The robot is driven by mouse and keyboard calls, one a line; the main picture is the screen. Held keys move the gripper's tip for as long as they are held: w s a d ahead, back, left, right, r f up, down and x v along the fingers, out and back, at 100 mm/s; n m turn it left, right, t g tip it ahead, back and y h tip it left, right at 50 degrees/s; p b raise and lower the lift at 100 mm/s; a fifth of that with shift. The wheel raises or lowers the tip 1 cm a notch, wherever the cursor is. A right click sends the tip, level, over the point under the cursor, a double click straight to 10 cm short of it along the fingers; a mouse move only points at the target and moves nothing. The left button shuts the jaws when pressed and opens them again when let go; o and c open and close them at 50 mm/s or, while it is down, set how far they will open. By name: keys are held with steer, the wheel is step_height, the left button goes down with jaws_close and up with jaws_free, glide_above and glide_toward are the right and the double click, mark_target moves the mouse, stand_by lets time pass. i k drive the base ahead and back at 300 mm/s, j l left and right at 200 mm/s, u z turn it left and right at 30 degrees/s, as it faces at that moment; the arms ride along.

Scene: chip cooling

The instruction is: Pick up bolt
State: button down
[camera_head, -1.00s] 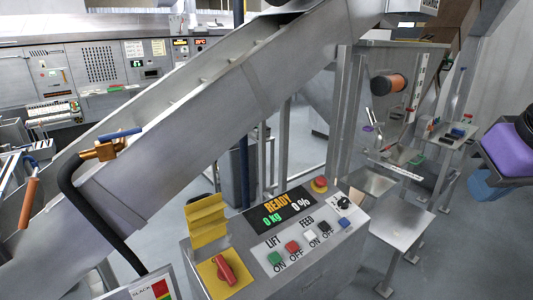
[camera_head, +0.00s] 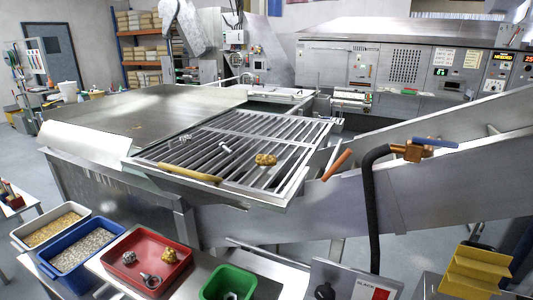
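A small silvery piece that looks like a bolt (camera_head: 224,147) lies on the slatted metal grate (camera_head: 292,187), near its middle. It is small in the picture, so its exact shape is hard to tell. A lumpy golden piece (camera_head: 266,159) lies on the slats to its right. A yellow bar (camera_head: 190,172) lies along the near left side of the grate. My gripper is not in view.
A red tray (camera_head: 117,272) with silvery and golden pieces, a green bin (camera_head: 213,291), and blue (camera_head: 49,271) and white (camera_head: 20,245) bins of granules stand in front. A black hose (camera_head: 371,215) with a brass nozzle rises at right. A flat metal deck (camera_head: 150,110) adjoins the grate.

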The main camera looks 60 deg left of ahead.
mark_target(222, 145)
steer(key=u, duration=2.3)
steer(key=i+j+z, duration=0.15)
steer(key=j, duration=0.2)
steer(key=i+j+z, duration=0.15)
steer(key=j, duration=0.2)
steer(key=i+j+z, duration=0.15)
steer(key=j, duration=0.2)
steer(key=i+j+z, duration=0.15)
steer(key=j, duration=0.25)
steer(key=i+j+z, duration=0.15)
steer(key=j, duration=0.25)
